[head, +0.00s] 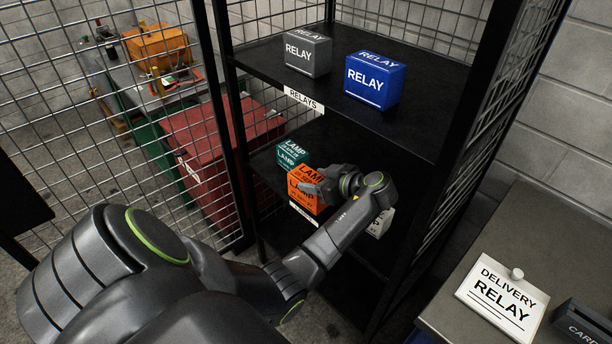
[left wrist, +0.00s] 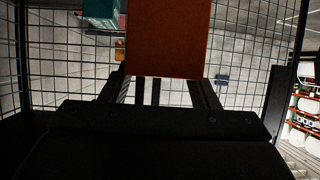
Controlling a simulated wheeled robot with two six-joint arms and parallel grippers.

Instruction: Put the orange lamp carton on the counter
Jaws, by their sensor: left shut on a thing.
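The orange lamp carton (head: 306,188) is at the middle shelf of the black rack in the head view, beside a teal lamp carton (head: 290,154). My left gripper (head: 322,186) is shut on the orange carton; my wrist hides part of its front. In the left wrist view the orange carton (left wrist: 169,38) fills the top centre between the fingers. I cannot tell whether it touches the shelf. The counter (head: 462,262) is at the lower right. My right gripper is not in view.
Above, the rack's upper shelf (head: 400,122) holds a grey relay box (head: 308,54) and a blue relay box (head: 375,82). A pale box (head: 381,222) is partly hidden behind my wrist. On the counter are a delivery sign (head: 502,297) and a dark card holder (head: 582,322). Mesh walls flank the rack.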

